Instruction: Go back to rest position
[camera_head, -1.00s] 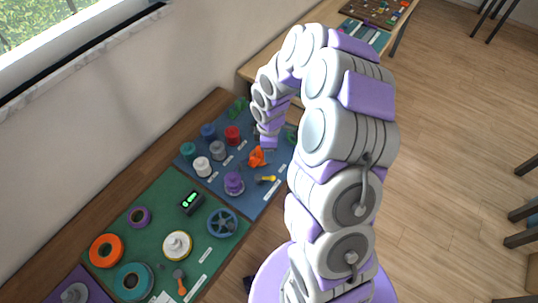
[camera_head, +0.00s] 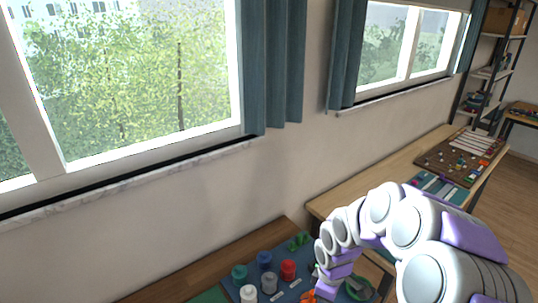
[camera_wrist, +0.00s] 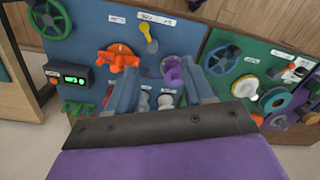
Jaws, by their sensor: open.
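A purple spool (camera_wrist: 173,72) shows near the right finger, and an orange piece (camera_wrist: 118,57) lies beyond the left finger. I cannot tell whether the fingers touch anything.
Windows (camera_head: 120,80) and a wall lie behind the bench. A second table (camera_head: 340,194) with a brown board (camera_head: 460,156) stands at the right, and a shelf (camera_head: 495,60) beyond it.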

